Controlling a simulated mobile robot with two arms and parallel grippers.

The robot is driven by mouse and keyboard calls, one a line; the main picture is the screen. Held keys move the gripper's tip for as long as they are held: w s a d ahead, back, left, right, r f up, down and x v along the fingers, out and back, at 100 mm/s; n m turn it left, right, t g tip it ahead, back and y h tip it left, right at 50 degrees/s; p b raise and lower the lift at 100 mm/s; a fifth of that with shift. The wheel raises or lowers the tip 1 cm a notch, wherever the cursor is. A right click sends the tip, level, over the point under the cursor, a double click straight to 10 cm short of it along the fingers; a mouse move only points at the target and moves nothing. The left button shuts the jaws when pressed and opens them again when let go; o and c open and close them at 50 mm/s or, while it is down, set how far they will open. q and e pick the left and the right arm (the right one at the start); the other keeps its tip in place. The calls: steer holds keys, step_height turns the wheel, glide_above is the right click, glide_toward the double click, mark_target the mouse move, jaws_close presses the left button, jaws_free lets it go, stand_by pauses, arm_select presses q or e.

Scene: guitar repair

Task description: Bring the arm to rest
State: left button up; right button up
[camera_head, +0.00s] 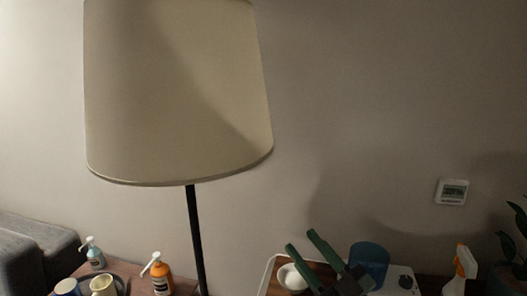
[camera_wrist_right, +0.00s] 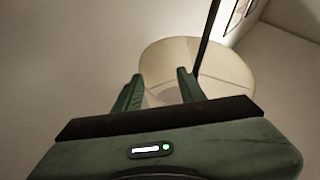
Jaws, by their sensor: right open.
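My right gripper (camera_head: 302,250) shows at the bottom of the head view, its two dark green fingers apart and pointing up and left. Nothing is between them. In the right wrist view my right gripper (camera_wrist_right: 158,85) is open and empty, with the lamp's shade beyond its fingertips. In the head view it is in front of a light-rimmed tray (camera_head: 264,278) and a white bowl (camera_head: 291,277); I cannot tell the height above them. My left gripper is in neither view.
A floor lamp with a large beige shade (camera_head: 175,90) stands left of the gripper. An orange pump bottle (camera_head: 161,277), a blue cup (camera_head: 370,258), a spray bottle (camera_head: 462,268) and a plant (camera_head: 520,235) line the bottom. A small display (camera_head: 452,191) is on the wall.

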steer(key=d+f+m+h, duration=1)
steer(key=d+f+h, duration=0.15)
steer(key=h, duration=0.25)
steer(key=s+d+f+m+g+h, duration=0.1)
steer(key=s+d+f+g+h, duration=0.15)
steer(key=s+f+g, duration=0.4)
steer(key=s+a+f+n+g+y, duration=0.1)
steer(key=s+f+g, duration=0.3)
steer(key=s+f, duration=0.45)
steer(key=s+a+f+n+g+y, duration=0.1)
steer(key=s+f+n+g+y, duration=0.3)
steer(key=s, duration=0.7)
step_height(320, 180, down, 29)
steer(key=s+m+g+h, duration=0.1)
steer(key=s+m+h, duration=0.1)
steer(key=s, duration=0.1)
steer(key=s+d+f+g, duration=0.1)
steer(key=s+d+f, duration=0.2)
steer(key=s+f, duration=1.2)
steer(key=shift+s, duration=0.65)
